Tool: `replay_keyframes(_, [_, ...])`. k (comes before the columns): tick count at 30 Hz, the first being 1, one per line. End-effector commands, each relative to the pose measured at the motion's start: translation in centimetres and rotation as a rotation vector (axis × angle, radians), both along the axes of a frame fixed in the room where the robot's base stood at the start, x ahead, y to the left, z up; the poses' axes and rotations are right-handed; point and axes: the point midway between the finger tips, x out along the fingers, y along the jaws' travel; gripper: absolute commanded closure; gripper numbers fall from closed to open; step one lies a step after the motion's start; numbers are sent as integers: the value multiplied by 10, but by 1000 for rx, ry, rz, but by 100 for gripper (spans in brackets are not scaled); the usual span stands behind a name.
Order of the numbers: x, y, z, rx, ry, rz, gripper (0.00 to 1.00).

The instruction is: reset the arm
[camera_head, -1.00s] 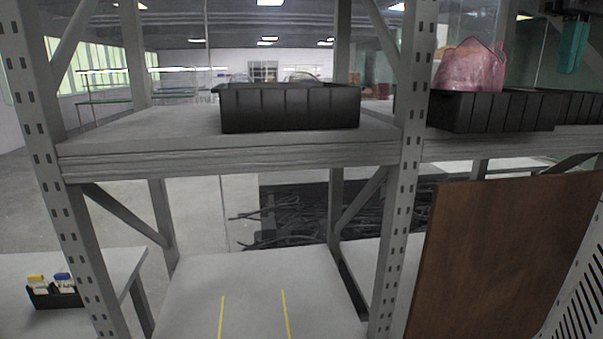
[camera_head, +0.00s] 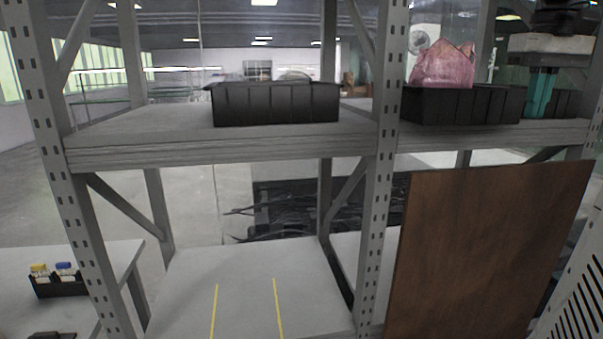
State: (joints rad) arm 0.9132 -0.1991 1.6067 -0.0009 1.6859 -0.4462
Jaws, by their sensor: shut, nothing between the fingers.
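My gripper (camera_head: 541,95) shows at the upper right, with teal fingers pointing down below a pale grey and dark wrist. The fingers are together and hold nothing. It hangs by the right end of the upper shelf, in front of or beside the black bins there; the exact gap cannot be told. A pink, crumpled-looking object (camera_head: 443,66) stands in a black bin (camera_head: 462,106) to the left of the gripper.
Another black bin (camera_head: 275,104) stands on the upper shelf (camera_head: 220,150). Grey perforated posts (camera_head: 375,200) and a brown panel (camera_head: 480,250) are close in front. A lower surface (camera_head: 245,290) with yellow lines is clear. A small black box (camera_head: 62,288) with bottles sits on the left table.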

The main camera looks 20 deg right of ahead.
Motion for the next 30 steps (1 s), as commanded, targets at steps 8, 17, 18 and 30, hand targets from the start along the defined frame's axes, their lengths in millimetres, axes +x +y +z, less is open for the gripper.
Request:
replay_keyframes(8, [20, 74, -78, -3, -16, -9, 100])
replay_keyframes(17, [-4, 219, -206, -2, -48, 148, 100])
replay_keyframes(18, [-12, 235, -221, 0, -49, 185, 100])
replay_keyframes(30, [-50, 302, -257, 1, -77, 463, 100])
